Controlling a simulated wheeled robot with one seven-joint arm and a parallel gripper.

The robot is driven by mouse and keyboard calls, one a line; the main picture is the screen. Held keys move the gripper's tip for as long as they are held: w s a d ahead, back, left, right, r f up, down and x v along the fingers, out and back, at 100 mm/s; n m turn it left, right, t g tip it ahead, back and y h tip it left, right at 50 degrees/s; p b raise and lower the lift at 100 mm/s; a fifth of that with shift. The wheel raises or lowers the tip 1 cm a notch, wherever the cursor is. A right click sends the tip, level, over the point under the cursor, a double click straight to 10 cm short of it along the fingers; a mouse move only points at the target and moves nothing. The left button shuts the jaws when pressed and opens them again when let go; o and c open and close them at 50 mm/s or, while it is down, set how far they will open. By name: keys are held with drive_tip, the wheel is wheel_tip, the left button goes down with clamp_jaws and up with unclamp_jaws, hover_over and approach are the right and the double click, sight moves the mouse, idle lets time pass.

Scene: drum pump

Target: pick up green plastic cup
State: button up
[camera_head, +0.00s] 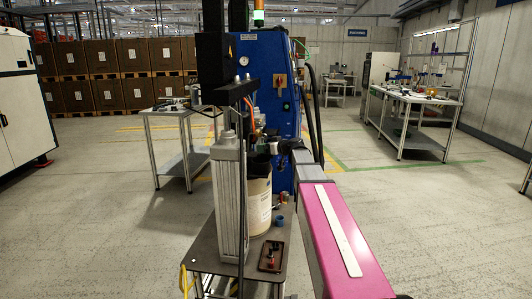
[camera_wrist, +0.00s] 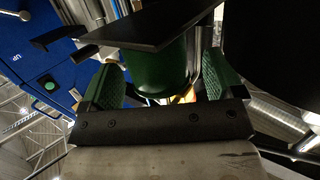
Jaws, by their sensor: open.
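In the wrist view my gripper (camera_wrist: 160,72) is open, with its two green-padded fingers standing apart. A green rounded body (camera_wrist: 158,66), which looks like the green plastic cup, shows between the fingers, with visible gaps to both sides. A dark flat plate (camera_wrist: 150,24) covers its upper part in the picture. I cannot tell how deep the cup sits between the fingers. In the head view my arm reaches forward to the drum, and the cup cannot be made out there.
A cream drum (camera_head: 259,205) stands on a small dark table (camera_head: 206,252), beside a grey metal column (camera_head: 229,200). A brown tray (camera_head: 272,256) with small parts lies in front. A blue cabinet (camera_head: 266,75) stands close behind. Open floor lies left and right.

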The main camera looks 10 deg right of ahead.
drive_tip(key=shift+w+a+f, duration=0.1)
drive_tip(key=shift+w+a, duration=0.2)
drive_tip(key=shift+w, duration=0.1)
drive_tip(key=c, duration=1.1)
drive_tip(key=shift+o, duration=0.2)
